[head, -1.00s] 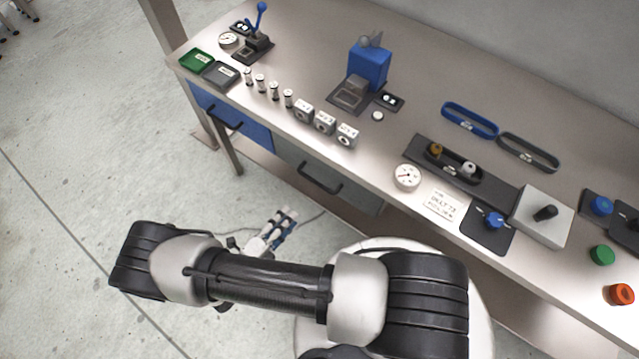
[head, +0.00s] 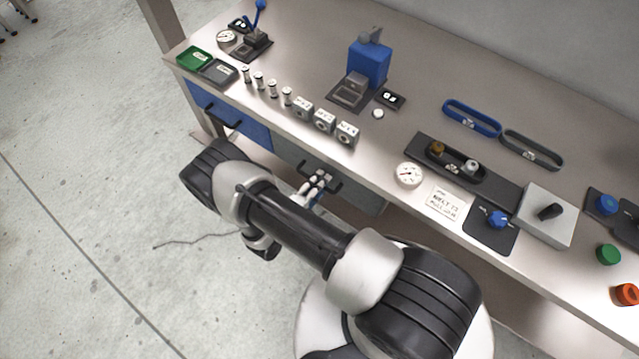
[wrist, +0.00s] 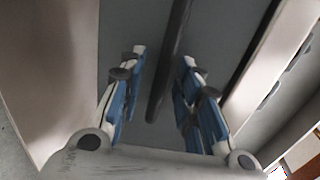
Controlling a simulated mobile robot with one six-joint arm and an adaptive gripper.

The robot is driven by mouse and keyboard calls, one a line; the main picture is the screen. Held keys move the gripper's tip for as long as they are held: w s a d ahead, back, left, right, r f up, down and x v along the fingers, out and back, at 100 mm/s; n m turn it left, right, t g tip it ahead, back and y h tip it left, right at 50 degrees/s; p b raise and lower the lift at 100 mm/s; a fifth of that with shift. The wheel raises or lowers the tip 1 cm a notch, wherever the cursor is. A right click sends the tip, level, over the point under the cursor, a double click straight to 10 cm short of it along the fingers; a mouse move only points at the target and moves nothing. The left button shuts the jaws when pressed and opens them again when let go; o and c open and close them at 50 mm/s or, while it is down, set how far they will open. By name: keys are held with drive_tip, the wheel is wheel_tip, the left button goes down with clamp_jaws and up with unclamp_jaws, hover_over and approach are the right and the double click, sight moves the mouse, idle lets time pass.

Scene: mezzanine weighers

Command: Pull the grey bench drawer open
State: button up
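The grey bench drawer (head: 360,196) is under the bench top, right of a blue drawer, and looks shut. Its dark bar handle (head: 322,174) is partly hidden behind my gripper (head: 318,184) in the head view. In the wrist view, the grey drawer front (wrist: 225,30) fills the middle and the dark handle (wrist: 172,70) runs down between the two fingers. My gripper (wrist: 162,75) is open there, with a finger on each side of the handle and a gap to each. I cannot tell how deep the fingers reach.
The blue drawer (head: 250,130) with its own handle is to the left. The bench top (head: 310,70) above holds small weights, cubes (head: 324,121), a dial (head: 408,174) and a label card (head: 447,203). The floor (head: 90,220) in front at left is clear.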

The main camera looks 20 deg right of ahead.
drive_tip(key=shift+c, duration=0.6)
clamp_jaws()
